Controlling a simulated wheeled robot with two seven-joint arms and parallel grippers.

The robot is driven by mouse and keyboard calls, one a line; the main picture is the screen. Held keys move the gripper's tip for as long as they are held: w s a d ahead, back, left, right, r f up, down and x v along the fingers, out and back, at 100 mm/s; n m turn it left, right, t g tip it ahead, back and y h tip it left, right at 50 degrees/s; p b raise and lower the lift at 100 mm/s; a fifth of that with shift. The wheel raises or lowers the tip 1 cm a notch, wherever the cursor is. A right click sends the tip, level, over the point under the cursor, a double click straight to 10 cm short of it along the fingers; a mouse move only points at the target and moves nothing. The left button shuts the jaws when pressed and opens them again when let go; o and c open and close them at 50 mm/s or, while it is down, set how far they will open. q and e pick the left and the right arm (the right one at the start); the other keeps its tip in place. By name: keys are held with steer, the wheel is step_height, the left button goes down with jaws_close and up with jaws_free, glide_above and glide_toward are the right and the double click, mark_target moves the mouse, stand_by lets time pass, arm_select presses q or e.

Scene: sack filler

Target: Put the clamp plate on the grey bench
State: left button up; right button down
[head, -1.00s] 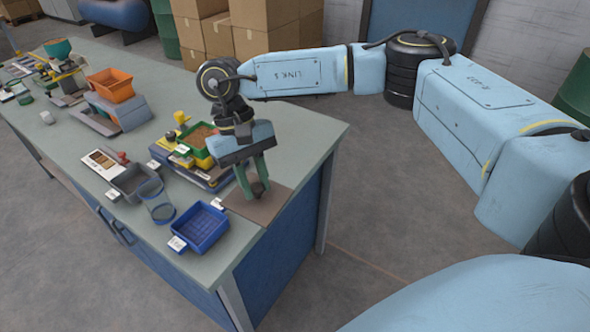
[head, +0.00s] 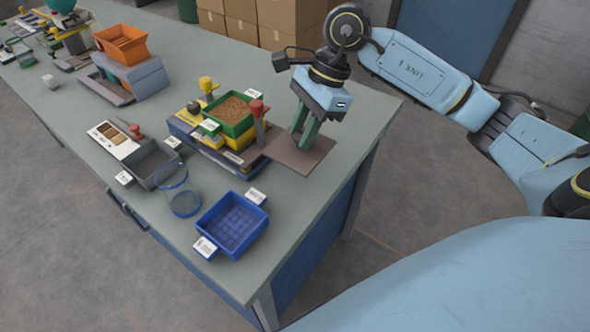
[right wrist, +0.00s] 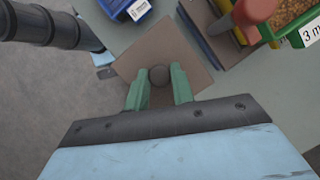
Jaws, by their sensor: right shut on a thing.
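The clamp plate, a flat brown square (head: 286,155), is over the right end of the grey bench (head: 330,200) in the head view. In the right wrist view the plate (right wrist: 175,45) has a round dark knob (right wrist: 159,76) in its middle. My right gripper (head: 303,143) points down, its green fingers (right wrist: 160,88) shut on this knob from both sides. The plate looks close to the bench top; I cannot tell whether it touches. My left gripper is not in view.
Left of the plate stands a yellow-and-blue unit with a green tray of brown grain (head: 234,109) and a red knob (head: 257,108). A blue bin (head: 232,224) is near the front corner.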

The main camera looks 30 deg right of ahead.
mark_target(303, 152)
step_height(303, 152, down, 5)
steer(key=shift+s+r, duration=0.1)
steer(key=shift+r, duration=0.1)
steer(key=shift+f, duration=0.6)
step_height(303, 152, down, 3)
steer(key=shift+f+b, duration=0.1)
steer(key=shift+b, duration=0.25)
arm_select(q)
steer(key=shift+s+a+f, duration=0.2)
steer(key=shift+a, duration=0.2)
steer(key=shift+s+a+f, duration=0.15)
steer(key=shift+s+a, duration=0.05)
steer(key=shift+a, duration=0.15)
arm_select(e)
steer(key=shift+f, duration=0.1)
steer(key=c, duration=1.2)
jaws_free()
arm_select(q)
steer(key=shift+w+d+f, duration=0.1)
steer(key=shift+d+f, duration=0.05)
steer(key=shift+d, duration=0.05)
